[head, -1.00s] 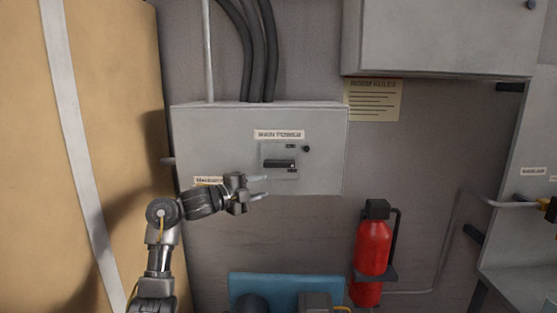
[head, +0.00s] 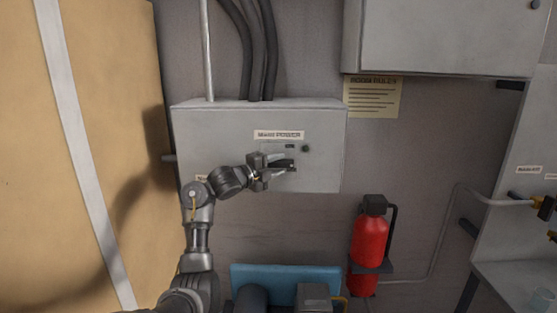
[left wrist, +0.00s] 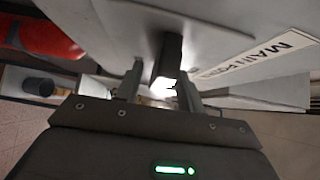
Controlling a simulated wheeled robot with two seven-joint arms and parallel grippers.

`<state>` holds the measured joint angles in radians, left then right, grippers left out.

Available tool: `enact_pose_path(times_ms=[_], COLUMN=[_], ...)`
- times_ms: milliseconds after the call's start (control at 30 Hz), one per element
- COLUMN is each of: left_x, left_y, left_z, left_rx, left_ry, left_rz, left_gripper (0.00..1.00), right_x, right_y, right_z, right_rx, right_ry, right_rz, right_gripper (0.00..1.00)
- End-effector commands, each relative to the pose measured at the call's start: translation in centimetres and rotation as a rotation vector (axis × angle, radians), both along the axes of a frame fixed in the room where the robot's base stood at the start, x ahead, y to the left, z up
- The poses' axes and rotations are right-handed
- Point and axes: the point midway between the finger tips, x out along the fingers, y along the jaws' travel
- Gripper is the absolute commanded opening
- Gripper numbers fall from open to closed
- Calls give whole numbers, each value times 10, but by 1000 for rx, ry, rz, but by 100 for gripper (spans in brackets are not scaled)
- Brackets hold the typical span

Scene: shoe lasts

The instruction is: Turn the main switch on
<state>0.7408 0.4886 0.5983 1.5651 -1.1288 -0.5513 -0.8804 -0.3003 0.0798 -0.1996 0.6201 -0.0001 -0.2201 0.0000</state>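The main switch is a dark lever handle (head: 280,164) on the front of a grey box (head: 210,135), under a "MAIN POWER" label (head: 279,135). The handle lies about horizontal in the head view. My left gripper (head: 284,164) is at the switch, with one finger above the handle and one below it. In the left wrist view the dark handle (left wrist: 168,60) stands between the two fingers (left wrist: 160,88), with a visible gap on one side, so the gripper looks open. The gripper partly hides the switch plate. My right gripper is not in view.
A small dark round lamp or knob (head: 306,148) sits right of the switch. A red fire extinguisher (head: 370,242) hangs lower right. A tan panel (head: 95,120) stands at left, a wall cabinet (head: 445,35) at upper right. A blue object (head: 285,276) is below.

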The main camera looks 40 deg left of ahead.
Motion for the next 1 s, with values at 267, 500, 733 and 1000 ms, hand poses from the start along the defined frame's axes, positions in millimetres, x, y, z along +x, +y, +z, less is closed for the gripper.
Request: enact_pose_path(times_ms=[267, 500, 733, 1000], left_x=[11, 10, 10, 10], left_y=[-2, -2, -1, -1], left_z=[-1, -1, -1, -4], left_rx=[1, 1, 1, -12], left_ry=[1, 1, 2, -9], left_rz=[0, 0, 1, 0], left_gripper=[38, 28, 0, 0], right_x=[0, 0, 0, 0], right_y=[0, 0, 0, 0], right_z=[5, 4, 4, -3], right_rx=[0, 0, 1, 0], right_ry=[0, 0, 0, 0], right_rz=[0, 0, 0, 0], right_gripper=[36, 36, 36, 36])
